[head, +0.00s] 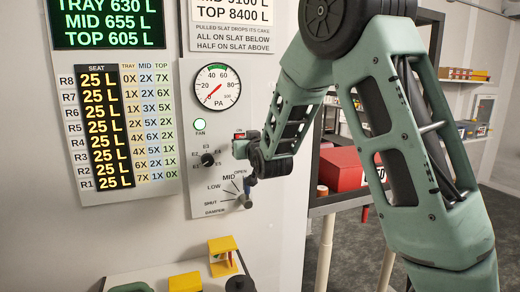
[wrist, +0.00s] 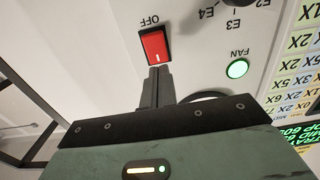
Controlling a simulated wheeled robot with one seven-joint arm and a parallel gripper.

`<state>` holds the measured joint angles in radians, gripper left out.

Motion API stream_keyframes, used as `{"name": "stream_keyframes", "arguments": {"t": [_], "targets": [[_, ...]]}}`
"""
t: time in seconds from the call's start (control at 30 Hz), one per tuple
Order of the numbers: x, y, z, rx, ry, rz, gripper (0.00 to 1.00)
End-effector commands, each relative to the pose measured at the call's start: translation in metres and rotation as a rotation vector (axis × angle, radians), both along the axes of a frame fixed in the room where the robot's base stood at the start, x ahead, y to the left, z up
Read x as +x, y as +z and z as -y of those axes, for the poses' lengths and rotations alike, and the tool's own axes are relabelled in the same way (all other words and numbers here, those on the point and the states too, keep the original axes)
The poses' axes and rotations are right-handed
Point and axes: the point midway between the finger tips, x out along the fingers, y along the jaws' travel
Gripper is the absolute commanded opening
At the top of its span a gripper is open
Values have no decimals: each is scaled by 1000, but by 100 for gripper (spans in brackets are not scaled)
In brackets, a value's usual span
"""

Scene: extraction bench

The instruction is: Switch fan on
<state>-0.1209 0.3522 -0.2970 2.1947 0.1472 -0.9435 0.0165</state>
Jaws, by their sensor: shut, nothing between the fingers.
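The fan switch is a red rocker (wrist: 154,46) on the white control panel. "OFF" is printed beyond its far end in the wrist view. In the head view the red switch (head: 239,135) shows just above my gripper (head: 243,149). In the wrist view my gripper (wrist: 158,72) is shut and empty, its tips at the rocker's end opposite "OFF". I cannot tell whether they touch it. The round lamp marked FAN glows green in the wrist view (wrist: 237,69) and in the head view (head: 200,125).
A selector knob (head: 208,159) sits left of my gripper and a damper lever (head: 243,200) below it. The pressure gauge (head: 217,88) is above, its needle pointing lower left. A yellow stand (head: 222,247) is below the panel; a red box (head: 342,169) sits on a shelf at right.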

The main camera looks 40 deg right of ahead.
Motion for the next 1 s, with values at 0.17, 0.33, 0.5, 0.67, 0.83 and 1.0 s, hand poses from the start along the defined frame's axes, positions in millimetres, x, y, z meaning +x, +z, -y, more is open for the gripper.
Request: {"name": "stream_keyframes", "arguments": {"t": [0.17,0.33,0.5,0.67,0.83,1.0], "targets": [[-8,2,-3,2,2,2,0],[-22,3,-7,1,2,0,0],[-40,6,-12,2,2,2,0],[-62,10,-18,4,2,2,0],[-82,14,-24,3,2,2,0],[-92,16,-27,1,2,-1,0]]}}
